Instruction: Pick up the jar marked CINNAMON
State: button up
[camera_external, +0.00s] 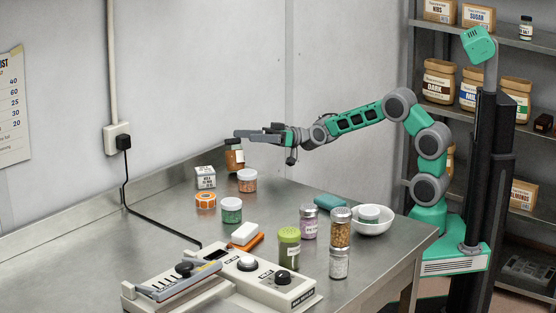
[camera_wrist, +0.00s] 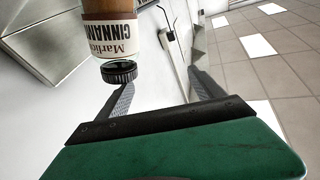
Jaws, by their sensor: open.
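The jar marked CINNAMON (camera_wrist: 109,40) shows upside down at the upper left of the wrist view, with a brown body, white label and black ridged lid. Its lid is close to the left finger and it is not between the fingers. In the external view a brown jar with a dark lid (camera_external: 234,157) stands at the back of the steel table, apparently the same one. My gripper (camera_external: 240,134) is level and open just above or beside its lid; whether they touch is unclear. In the wrist view the gap between my fingers (camera_wrist: 160,80) is empty.
Several spice jars and a white bowl (camera_external: 371,226) are nearer the right edge. A white machine (camera_external: 245,275) sits in front. The wall is close behind.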

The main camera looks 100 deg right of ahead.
aim_at(232, 159)
jog(key=f+g, duration=0.1)
jog(key=f, duration=0.1)
jog(key=s+d+f+n+g+p, duration=0.1)
jog(key=f, duration=0.1)
jog(key=s+d+f+n, duration=0.1)
jog(key=f, duration=0.1)
jog(key=shift+s+d+f+g, duration=0.1)
jog(key=shift+d+f+g, duration=0.2)
jog(key=shift+g, duration=0.1)
jog(key=p+x, duration=0.1)
jog(key=x, duration=0.7)
jog(key=shift+d+f, duration=0.1)
jog(key=shift+s, duration=0.1)
grip_shut()
